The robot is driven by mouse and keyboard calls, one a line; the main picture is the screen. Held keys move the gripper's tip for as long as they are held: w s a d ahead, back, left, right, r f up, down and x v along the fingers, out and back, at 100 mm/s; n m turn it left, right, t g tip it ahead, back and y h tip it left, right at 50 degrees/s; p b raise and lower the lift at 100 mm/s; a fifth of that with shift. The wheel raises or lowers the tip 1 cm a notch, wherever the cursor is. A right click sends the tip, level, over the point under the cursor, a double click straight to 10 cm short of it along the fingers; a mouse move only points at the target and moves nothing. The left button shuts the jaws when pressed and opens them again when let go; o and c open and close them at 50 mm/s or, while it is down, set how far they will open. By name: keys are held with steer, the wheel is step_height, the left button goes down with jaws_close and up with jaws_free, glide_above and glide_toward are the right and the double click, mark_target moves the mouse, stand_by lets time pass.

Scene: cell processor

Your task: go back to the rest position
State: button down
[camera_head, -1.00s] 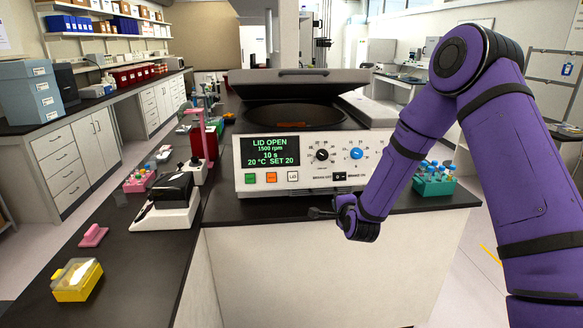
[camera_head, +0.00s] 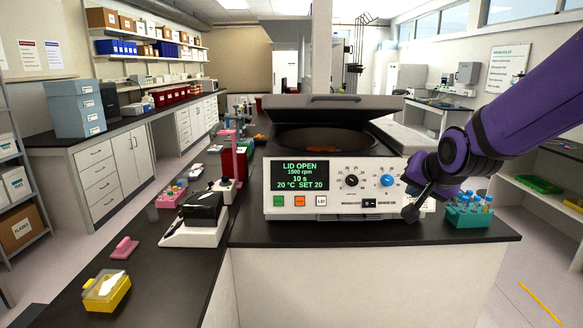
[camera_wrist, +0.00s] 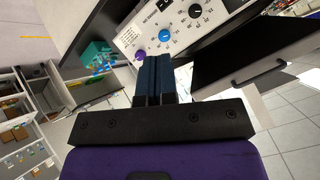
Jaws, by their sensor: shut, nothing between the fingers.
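My gripper (camera_head: 411,211) is at the right end of the centrifuge front in the head view, pointing down and to the left. In the wrist view its two fingers (camera_wrist: 153,68) are together with nothing between them. The purple arm reaches in from the right. The centrifuge (camera_head: 330,205) stands on the bench with its lid (camera_head: 325,102) raised. Its screen (camera_head: 304,176) reads LID OPEN, 1500 rpm, 10 s. In the wrist view the centrifuge panel (camera_wrist: 180,35) lies beyond the fingertips; I cannot tell the exact gap.
A teal rack (camera_head: 474,222) of capped tubes stands just right of my gripper. A white-and-black device (camera_head: 194,233), a pink rack (camera_head: 170,199), a pink item (camera_head: 124,247) and a yellow box (camera_head: 107,293) are on the left bench. The floor at right is clear.

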steer(key=s+d+r+n+g, duration=0.2)
steer(key=s+r+n, duration=0.1)
steer(key=s, duration=1)
steer(key=s+d+r+n+g, duration=0.2)
steer(key=s, duration=1.1)
steer(key=shift+s+r+n+h, duration=0.3)
steer(key=shift+s+r+n, duration=0.05)
steer(key=shift+r+n, duration=0.05)
